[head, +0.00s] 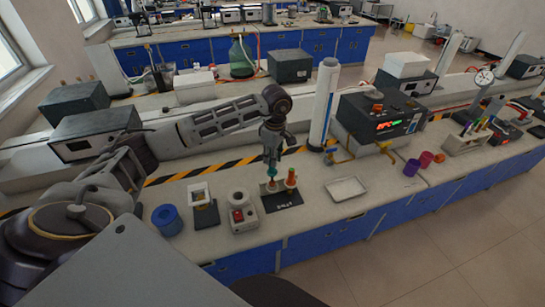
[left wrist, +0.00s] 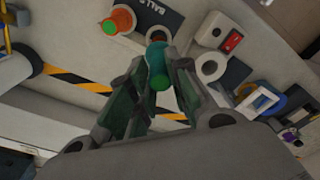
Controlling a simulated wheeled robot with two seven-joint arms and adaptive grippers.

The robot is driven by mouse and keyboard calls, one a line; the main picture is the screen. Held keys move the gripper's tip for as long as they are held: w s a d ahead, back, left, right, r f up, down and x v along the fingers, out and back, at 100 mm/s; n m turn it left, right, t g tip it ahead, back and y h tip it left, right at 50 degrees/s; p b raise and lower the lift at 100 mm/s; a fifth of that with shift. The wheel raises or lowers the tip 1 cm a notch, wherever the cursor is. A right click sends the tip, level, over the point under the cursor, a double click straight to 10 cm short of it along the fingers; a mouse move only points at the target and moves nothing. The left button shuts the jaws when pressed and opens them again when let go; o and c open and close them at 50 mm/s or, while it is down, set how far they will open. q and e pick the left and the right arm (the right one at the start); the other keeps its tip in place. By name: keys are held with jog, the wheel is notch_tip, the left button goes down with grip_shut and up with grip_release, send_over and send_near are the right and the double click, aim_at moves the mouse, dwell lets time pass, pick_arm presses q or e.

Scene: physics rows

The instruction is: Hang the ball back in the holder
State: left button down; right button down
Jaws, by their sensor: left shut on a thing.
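My right gripper is not in view.
A white device with a red switch (head: 241,212) stands just left of the plate. Further left are a small framed stand (head: 204,206) and a blue roll (head: 167,219). A white tray (head: 346,189) lies to the right. A tall white cylinder (head: 322,105) stands behind.

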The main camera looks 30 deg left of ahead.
aim_at(273, 171)
pick_arm(q)
jog(key=shift+f+b, duration=0.75)
jog(key=shift+f, duration=0.45)
jog(key=shift+f+b, duration=1.45)
jog(key=shift+f, duration=0.05)
jog(key=shift+f+b, duration=1.05)
jog(key=shift+f, duration=0.35)
jog(key=c, duration=1.3)
grip_release()
jog(key=shift+o, duration=0.7)
jog(key=o, duration=0.3)
jog(key=shift+r, duration=0.2)
